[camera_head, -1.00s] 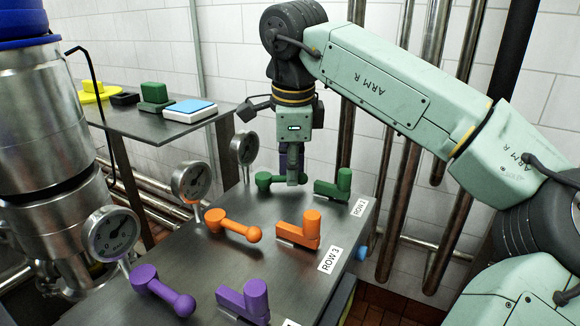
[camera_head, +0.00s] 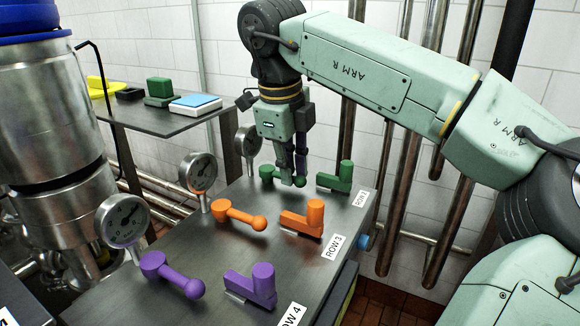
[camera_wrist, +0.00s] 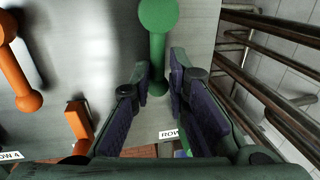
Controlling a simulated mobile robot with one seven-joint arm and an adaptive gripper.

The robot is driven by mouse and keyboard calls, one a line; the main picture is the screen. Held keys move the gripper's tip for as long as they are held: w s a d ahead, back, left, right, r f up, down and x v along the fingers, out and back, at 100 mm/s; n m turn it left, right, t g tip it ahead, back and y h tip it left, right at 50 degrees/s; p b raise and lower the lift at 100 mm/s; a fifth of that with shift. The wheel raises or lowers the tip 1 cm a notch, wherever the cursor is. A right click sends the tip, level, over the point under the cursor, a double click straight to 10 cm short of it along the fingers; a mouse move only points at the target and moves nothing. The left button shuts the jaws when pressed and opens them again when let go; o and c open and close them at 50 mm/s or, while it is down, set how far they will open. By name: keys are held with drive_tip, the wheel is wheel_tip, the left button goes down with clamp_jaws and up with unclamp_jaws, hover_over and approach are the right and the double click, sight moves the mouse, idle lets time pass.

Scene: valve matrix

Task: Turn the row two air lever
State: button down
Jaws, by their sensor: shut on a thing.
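The round-ended green lever (camera_head: 267,173) is in the far row of the dark panel in the head view. A blocky green lever (camera_head: 336,180) stands to the right in the same row, apart from my gripper.
Orange levers (camera_head: 240,214) labelled ROW 3 and purple levers (camera_head: 172,276) labelled ROW 4 stand nearer. Pressure gauges (camera_head: 198,173) line the panel's left side. Vertical pipes (camera_head: 394,190) stand right of the panel. A side table (camera_head: 150,125) holds coloured blocks behind left.

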drive_tip(key=shift+s+f, duration=0.15)
drive_tip(key=c, duration=1.7)
unclamp_jaws()
drive_tip(key=shift+o, duration=0.2)
drive_tip(key=shift+r, duration=0.5)
wheel_tip(320, 180, up, 7)
drive_tip(key=s, duration=0.1)
drive_tip(key=shift+a+f, duration=0.2)
drive_tip(key=shift+a, duration=0.2)
drive_tip(key=shift+s, duration=0.15)
